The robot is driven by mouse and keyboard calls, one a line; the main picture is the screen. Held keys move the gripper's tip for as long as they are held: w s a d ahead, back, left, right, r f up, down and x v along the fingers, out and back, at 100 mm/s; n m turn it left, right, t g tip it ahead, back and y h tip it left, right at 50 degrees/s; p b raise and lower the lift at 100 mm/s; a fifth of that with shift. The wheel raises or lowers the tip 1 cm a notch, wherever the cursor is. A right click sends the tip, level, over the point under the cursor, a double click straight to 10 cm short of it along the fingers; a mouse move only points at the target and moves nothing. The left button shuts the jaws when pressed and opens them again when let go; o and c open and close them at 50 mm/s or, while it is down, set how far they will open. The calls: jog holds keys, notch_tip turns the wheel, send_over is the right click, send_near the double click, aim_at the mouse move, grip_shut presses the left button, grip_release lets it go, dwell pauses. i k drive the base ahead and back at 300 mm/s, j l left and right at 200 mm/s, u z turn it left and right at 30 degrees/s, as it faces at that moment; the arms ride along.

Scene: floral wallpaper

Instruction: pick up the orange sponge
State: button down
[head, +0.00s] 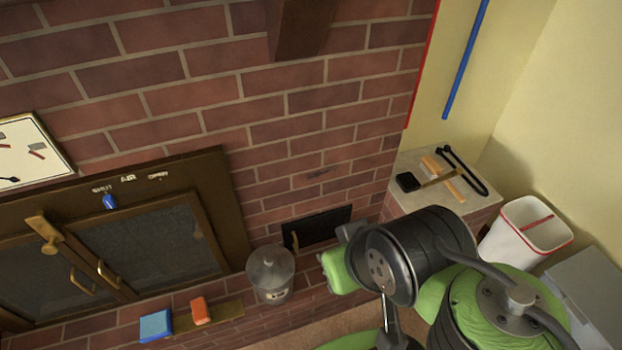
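The orange sponge (201,311) is a small block on a narrow brown ledge (228,317) in front of the brick fireplace, low in the head view. A larger blue block (156,325) lies just left of it. My gripper (343,260) is partly in view at the end of my green and black arm, well to the right of the sponge and apart from it. Its fingers are mostly hidden by the arm, so I cannot tell whether they are open.
A grey lidded canister (270,275) stands between the sponge and my gripper. Brown-framed glass doors (152,250) with handles are behind the ledge. A stone shelf (418,198) with tools and a white bin (524,232) with a red rim are at right.

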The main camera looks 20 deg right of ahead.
aim_at(200, 311)
jog(key=i+j+u, duration=0.15)
jog(key=j, duration=0.25)
jog(key=j+u, duration=0.15)
jog(key=j, duration=0.3)
jog(key=i+j+u, duration=0.15)
jog(key=j, duration=0.2)
jog(key=i+j+u, duration=0.15)
jog(key=j, duration=0.25)
jog(key=i+j+u, duration=0.15)
jog(key=j, duration=0.2)
jog(key=i+j+u, duration=0.2)
jog(key=i+j, duration=0.05)
jog(key=j, duration=0.05)
